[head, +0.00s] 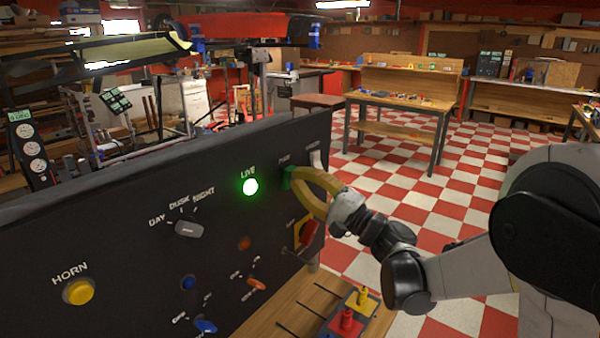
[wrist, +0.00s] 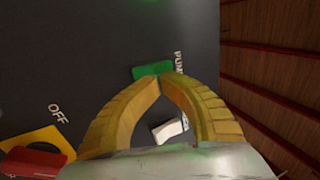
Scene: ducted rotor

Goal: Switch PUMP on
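The green PUMP switch (head: 287,178) is on the upper right part of the dark panel, below its label. It also shows in the wrist view (wrist: 152,70), with the label partly visible beside it. My gripper (head: 295,174) has its yellow fingers right at the green switch. In the wrist view the two fingertips (wrist: 159,80) meet, with nothing seen between them. They cover the near edge of the switch. I cannot tell whether they touch it or which way it is set.
A white switch (head: 316,160) is right of PUMP. A red handle on a yellow plate (head: 307,233) is below. The green LIVE lamp (head: 250,187) is lit. The dial (head: 188,229), yellow HORN button (head: 79,291) and blue knob (head: 205,327) are farther left.

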